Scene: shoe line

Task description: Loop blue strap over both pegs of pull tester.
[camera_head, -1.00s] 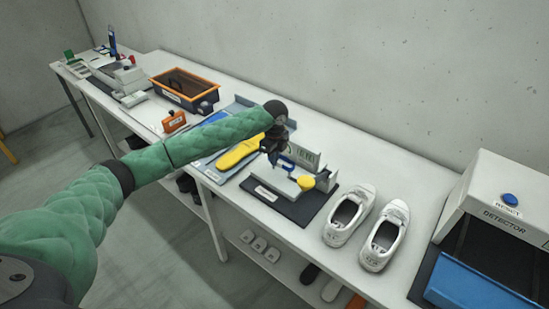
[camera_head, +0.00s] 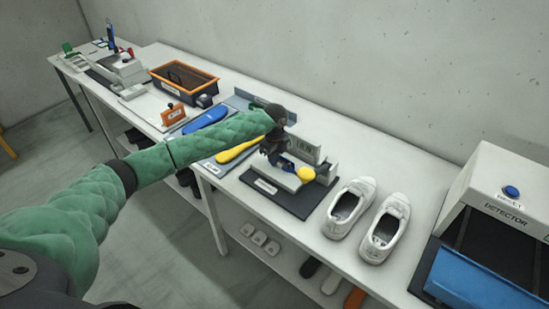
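The pull tester (camera_head: 282,195) is a grey device on a dark base plate, with a small display and a rounded yellow part, near the middle of the long table. My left gripper (camera_head: 277,158) is dark and points down over the tester's left part. A short stretch of blue, likely the strap (camera_head: 287,165), shows right beside the fingertips, low over the tester. The fingers are too small and dark to tell whether they are shut on it. The arm and gripper hide the tester's left side, and I cannot make out the pegs. My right gripper is out of view.
White shoes (camera_head: 349,207) stand just right of the tester. A detector (camera_head: 505,190) with a blue front is at far right. A yellow insole (camera_head: 232,153) and a blue insole (camera_head: 206,119) lie to the left, with an orange-rimmed bin (camera_head: 184,84) beyond.

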